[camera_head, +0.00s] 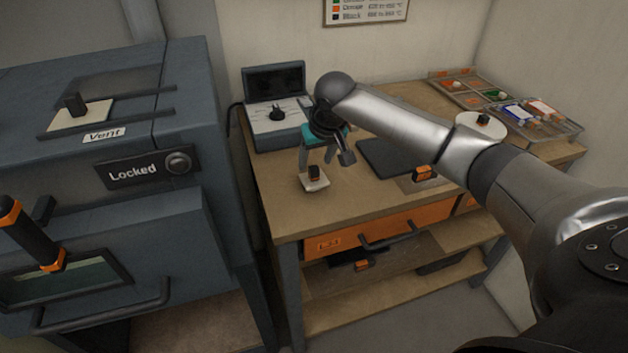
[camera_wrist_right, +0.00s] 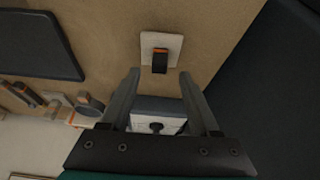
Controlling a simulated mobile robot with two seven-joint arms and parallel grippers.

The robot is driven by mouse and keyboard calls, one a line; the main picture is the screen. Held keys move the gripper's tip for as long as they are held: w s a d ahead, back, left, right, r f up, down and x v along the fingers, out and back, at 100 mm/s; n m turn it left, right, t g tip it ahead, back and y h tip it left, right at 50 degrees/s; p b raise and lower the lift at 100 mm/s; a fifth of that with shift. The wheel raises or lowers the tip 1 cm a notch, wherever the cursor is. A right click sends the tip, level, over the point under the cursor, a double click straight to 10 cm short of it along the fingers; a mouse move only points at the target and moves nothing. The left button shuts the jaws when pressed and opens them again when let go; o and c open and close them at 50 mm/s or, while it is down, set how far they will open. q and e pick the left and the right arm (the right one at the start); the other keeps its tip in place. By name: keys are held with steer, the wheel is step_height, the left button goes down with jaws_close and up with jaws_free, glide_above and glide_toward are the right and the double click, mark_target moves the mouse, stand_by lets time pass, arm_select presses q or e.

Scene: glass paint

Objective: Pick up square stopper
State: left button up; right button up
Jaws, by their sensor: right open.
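The square stopper, a pale square plate with a dark, orange-topped knob, lies on the wooden workbench near its front left corner. Its plate (camera_head: 316,186) shows in the head view, and also in the wrist view (camera_wrist_right: 148,40) just beyond my fingertips. My right gripper (camera_head: 318,158) hangs over it, fingers open and empty. In the wrist view the knob (camera_wrist_right: 160,62) lies about in line with the gap between my right fingertips (camera_wrist_right: 160,75). No contact shows. A similar square plate with a dark knob (camera_head: 80,115) sits on the furnace top. My left gripper is not in view.
The grey-blue furnace (camera_head: 120,220) stands left of the workbench (camera_head: 275,215). A control box (camera_head: 285,125) is behind my gripper. My right arm crosses above the bench.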

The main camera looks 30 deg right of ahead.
mark_target(315, 168)
steer(key=b+x, duration=0.1)
steer(key=x, duration=0.3)
steer(key=shift+s+f, duration=0.1)
steer(key=shift+f, duration=0.2)
jaws_close()
stand_by(0.4)
